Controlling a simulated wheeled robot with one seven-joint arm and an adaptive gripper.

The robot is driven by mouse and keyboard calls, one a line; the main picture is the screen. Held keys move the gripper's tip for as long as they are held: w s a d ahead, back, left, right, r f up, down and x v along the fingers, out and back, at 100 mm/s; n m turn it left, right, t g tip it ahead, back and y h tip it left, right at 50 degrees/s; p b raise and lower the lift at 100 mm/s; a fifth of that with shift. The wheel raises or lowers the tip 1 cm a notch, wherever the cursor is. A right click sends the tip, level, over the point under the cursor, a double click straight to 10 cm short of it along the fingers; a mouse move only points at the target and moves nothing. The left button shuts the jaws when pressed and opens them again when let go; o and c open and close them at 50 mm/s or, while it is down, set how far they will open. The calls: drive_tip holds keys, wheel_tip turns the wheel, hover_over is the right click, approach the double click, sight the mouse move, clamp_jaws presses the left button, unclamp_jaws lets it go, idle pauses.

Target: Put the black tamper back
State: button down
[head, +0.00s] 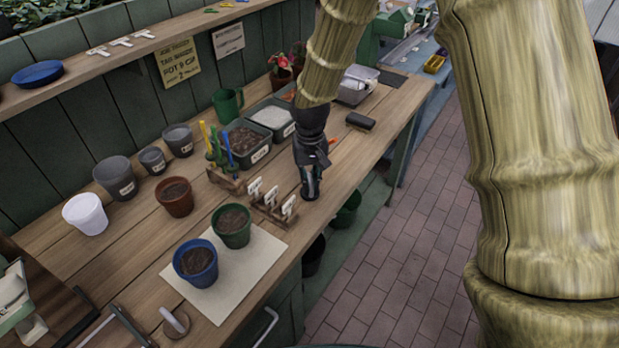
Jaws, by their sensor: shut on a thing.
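My gripper (312,172) points down over the front part of the wooden bench, just right of a small wooden rack of white tags. It is shut on a dark thing, which I take to be the black tamper (310,194). Only its low end shows below the fingers, and the fingers hide the rest. I cannot tell whether it touches the bench top. A wooden tool stand (226,180) with yellow, green and blue handles is to the left of my gripper.
The tag rack (272,213) is close beside my gripper. Blue (196,263) and green (232,226) soil-filled pots stand on a pale mat (247,262). Trays (252,139) and a dark block (360,121) lie farther back. The bench's front edge is near.

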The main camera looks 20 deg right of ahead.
sight(310, 178)
drive_tip(key=shift+f, duration=0.15)
drive_tip(key=c, duration=1.5)
unclamp_jaws()
wheel_tip(310, 178, up, 12)
drive_tip(key=b, duration=0.2)
drive_tip(key=shift+r, duration=0.2)
